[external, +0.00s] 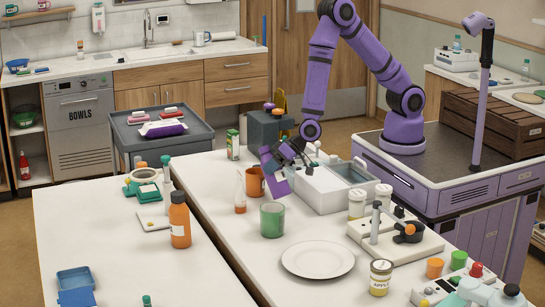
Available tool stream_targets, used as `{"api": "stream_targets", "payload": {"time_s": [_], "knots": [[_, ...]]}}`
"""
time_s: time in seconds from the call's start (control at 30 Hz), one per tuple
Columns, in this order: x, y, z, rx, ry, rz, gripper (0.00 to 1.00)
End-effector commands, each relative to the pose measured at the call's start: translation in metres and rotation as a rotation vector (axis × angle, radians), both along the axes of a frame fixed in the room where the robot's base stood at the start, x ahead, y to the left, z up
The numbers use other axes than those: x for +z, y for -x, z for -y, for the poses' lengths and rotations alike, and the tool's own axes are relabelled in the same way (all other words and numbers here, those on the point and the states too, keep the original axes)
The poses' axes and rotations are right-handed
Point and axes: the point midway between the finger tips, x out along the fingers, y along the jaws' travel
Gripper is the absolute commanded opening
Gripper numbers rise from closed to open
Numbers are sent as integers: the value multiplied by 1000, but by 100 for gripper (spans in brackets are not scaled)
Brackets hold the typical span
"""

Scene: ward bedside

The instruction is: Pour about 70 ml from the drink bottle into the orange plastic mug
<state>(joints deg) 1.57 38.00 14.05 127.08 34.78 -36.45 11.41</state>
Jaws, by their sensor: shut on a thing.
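The orange mug (255,183) stands upright on the long white table, left of my gripper and partly covered by it. A narrow-necked clear bottle (240,195) with orange liquid low in it stands upright just left of the mug. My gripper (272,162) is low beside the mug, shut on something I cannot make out. A tilted purple piece shows below it; I cannot tell whether this is held or mine.
A green cup (272,220) and a white plate (318,260) stand in front of the mug. A grey-white bin (345,190) is right of my gripper. White jars (357,202) and a stand (395,240) are further right. A gap separates the two tables.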

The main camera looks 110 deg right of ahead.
Motion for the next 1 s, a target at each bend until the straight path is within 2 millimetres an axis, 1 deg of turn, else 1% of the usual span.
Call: {"api": "stream_targets", "payload": {"time_s": [0.27,0.57,1.0], "knots": [[3,1,-6,2,109,33,35],[20,2,-11,1,238,72,35],[40,4,-17,1,472,139,35]]}}
